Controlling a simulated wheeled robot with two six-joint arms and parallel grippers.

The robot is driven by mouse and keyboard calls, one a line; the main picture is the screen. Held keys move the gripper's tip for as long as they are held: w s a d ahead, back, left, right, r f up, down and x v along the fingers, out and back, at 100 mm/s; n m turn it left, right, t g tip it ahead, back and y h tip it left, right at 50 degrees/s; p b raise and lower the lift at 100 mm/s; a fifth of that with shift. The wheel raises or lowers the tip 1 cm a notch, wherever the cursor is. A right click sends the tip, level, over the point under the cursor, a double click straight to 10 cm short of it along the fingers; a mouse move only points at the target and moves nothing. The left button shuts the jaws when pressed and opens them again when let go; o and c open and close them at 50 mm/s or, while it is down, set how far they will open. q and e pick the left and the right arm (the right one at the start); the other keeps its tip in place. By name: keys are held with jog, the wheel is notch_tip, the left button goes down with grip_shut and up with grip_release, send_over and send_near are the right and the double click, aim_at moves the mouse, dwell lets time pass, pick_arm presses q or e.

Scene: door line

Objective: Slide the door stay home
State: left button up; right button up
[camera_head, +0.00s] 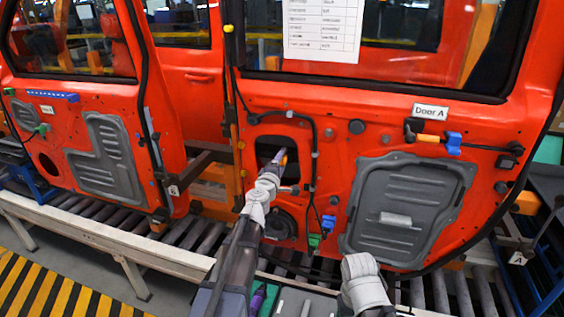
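The red car door marked Door A (385,110) hangs upright in front of me. My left gripper (279,161) reaches up to the dark rectangular opening in the door's inner panel, left of the grey cover. A small orange and purple piece shows at its tip; I cannot tell whether this is part of the gripper or something held. The fingers are too small to tell open from shut. I cannot make out the door stay for certain. My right arm's pale wrist shows low, below the grey cover; its fingers are not visible.
A grey cover (408,205) fills the door's lower right. A black cable (313,160) runs beside the opening. Blue (329,223) and green (314,240) connectors sit below it. Another red door (85,130) stands left. A roller conveyor (95,215) runs beneath. A paper sheet (322,30) covers some window.

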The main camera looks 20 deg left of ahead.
pick_arm(q)
grip_shut()
dwell(0.4)
jog(key=a, duration=0.4)
jog(key=shift+a, duration=0.15)
jog(key=shift+o, duration=1.9)
grip_release()
jog(key=shift+a, duration=0.1)
